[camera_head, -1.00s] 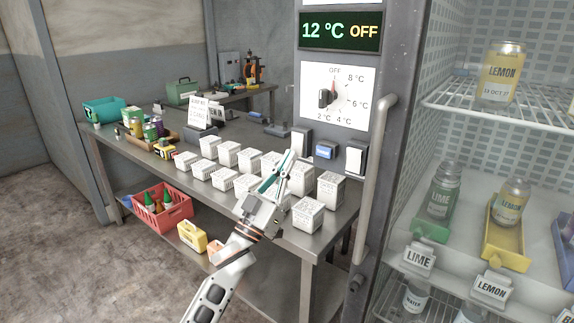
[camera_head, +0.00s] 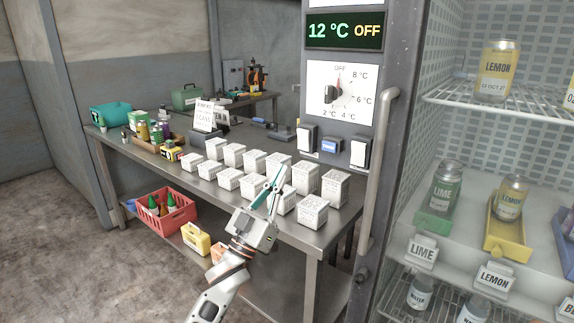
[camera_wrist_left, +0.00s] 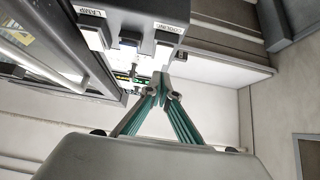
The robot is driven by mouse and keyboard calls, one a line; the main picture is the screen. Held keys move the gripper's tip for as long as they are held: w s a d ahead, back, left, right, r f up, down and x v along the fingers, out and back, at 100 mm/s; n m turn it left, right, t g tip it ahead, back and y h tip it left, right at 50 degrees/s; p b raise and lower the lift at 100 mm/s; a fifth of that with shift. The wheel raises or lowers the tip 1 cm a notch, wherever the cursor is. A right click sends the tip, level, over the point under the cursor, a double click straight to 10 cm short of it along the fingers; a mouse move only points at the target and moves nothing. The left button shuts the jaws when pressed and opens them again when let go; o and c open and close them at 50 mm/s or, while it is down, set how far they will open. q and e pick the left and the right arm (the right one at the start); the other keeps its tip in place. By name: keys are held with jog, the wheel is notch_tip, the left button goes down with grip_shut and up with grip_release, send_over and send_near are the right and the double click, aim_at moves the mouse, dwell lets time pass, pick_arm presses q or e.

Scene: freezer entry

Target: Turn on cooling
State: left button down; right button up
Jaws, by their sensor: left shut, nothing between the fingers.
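A cooling control panel (camera_head: 318,75) stands at centre right. Its display (camera_head: 344,30) reads 12 °C and OFF, and its dial (camera_head: 331,93) points near OFF. Two white rocker switches sit below: one at left (camera_head: 306,138) and one at right (camera_head: 360,152), with a blue button (camera_head: 328,146) between. In the left wrist view the switches are labelled COOLING (camera_wrist_left: 168,27) and LAMP (camera_wrist_left: 92,12). My left gripper (camera_head: 279,172), with teal fingers, is shut and empty, below and left of the switches. Its tips show in the left wrist view (camera_wrist_left: 163,88) below the COOLING switch (camera_wrist_left: 162,54), apart from it in depth.
A steel table (camera_head: 290,232) with several white boxes (camera_head: 311,210) lies under the gripper. An open freezer (camera_head: 480,130) with jars stands at right, its vertical handle (camera_head: 377,170) close to the switches. A red crate (camera_head: 165,212) is on the lower shelf.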

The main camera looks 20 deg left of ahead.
pick_arm(q)
jog(key=s+a+f+b, duration=0.1)
jog(key=s+f, duration=0.2)
jog(key=f, duration=0.2)
jog(key=shift+a+f, duration=0.2)
jog(key=shift+f, duration=0.2)
pick_arm(e)
jog(key=shift+w+f, duration=0.2)
jog(key=shift+f, duration=0.25)
jog(key=shift+w+f, duration=0.2)
jog(key=shift+f, duration=0.25)
pick_arm(q)
jog(key=shift+s, duration=0.1)
jog(key=shift+f, duration=0.1)
jog(key=s+d+f+n+g+y, duration=0.1)
jog(key=s+f+g+y, duration=0.35)
jog(key=f, duration=1.25)
jog(key=s+f+g+y, duration=0.1)
jog(key=s+f+g, duration=0.7)
jog(key=f, duration=0.9)
jog(key=s+f+g, duration=0.1)
jog(key=s+f, duration=0.3)
jog(key=s, duration=0.3)
jog(key=s+d+f+m+g, duration=0.1)
jog(key=s+f, duration=0.4)
jog(key=s, duration=0.3)
jog(key=shift+f+y, duration=0.25)
jog(key=shift+y, duration=0.2)
pick_arm(e)
jog(key=shift+s, duration=0.1)
